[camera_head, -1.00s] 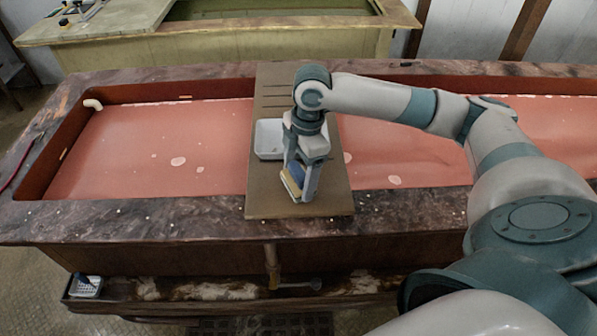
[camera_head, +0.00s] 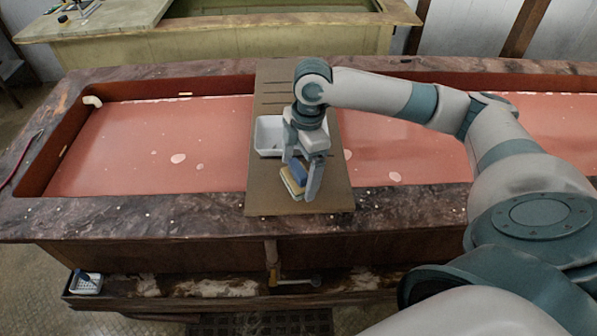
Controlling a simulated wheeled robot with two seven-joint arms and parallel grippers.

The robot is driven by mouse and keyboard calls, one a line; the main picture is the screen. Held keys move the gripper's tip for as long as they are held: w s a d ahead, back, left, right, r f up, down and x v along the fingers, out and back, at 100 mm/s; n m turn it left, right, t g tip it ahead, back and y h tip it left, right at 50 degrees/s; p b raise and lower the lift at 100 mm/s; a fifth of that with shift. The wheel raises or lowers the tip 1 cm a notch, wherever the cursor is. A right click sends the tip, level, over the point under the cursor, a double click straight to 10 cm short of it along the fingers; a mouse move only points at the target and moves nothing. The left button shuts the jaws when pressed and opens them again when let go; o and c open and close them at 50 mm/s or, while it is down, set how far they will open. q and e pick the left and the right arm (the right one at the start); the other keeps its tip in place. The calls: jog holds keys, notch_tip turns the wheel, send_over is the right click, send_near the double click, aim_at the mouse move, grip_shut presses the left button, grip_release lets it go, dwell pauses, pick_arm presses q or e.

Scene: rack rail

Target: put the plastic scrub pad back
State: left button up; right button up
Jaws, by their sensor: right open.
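A small pad with a blue part (camera_head: 299,173) and a pale yellow part (camera_head: 291,184) lies at the near end of the brown board (camera_head: 270,200). I cannot tell whether this is one pad or two stacked pieces, nor which part is the plastic scrub pad. My right gripper (camera_head: 303,179) points down over it, open, with a finger to the right of the pad and the other partly hidden at its left. My left gripper is not in view.
The board spans a long trough with a reddish floor (camera_head: 150,150). A white tray (camera_head: 267,136) sits on the board behind my gripper. A small white basket (camera_head: 86,283) with something blue stands on the lower ledge. A tap-like handle (camera_head: 297,282) sticks out in front.

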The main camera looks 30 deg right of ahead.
notch_tip(320, 180, up, 12)
jog(key=d+b, duration=0.1)
jog(key=b, duration=0.1)
jog(key=shift+d+f, duration=0.2)
jog(key=shift+f, duration=0.05)
jog(key=shift+s+f, duration=0.1)
dwell(0.7)
